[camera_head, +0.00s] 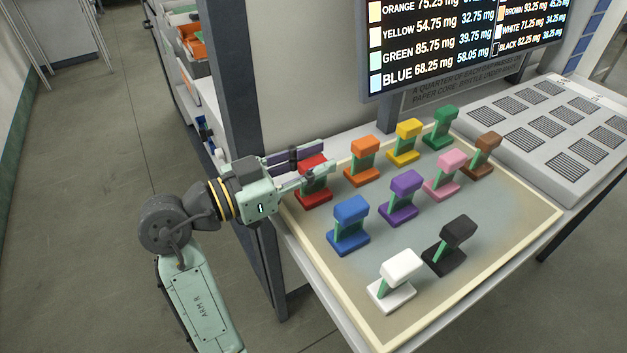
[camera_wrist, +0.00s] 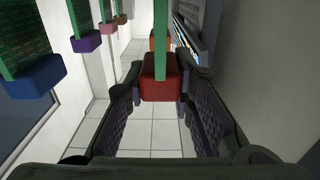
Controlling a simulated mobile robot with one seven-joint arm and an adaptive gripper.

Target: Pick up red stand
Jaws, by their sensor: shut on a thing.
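The red stand (camera_head: 313,195) is at the left corner of the pale board (camera_head: 400,335) in the head view. It has a red base, a short green post and a red top block. My gripper (camera_head: 326,157) reaches in from the left, with its fingers shut around the top block and partly hiding it. In the wrist view a red block (camera_wrist: 160,88) with a green post sits between the two finger pads of my gripper (camera_wrist: 158,90). The base looks upright and appears to rest on the board; I cannot tell if there is a slight gap under it.
An orange stand (camera_head: 363,160) is close on the right, and a blue stand (camera_head: 350,225) is nearer the front. Several other coloured stands fill the board. A screen (camera_head: 460,45) stands behind, and a grey slotted panel (camera_head: 550,130) lies at the right.

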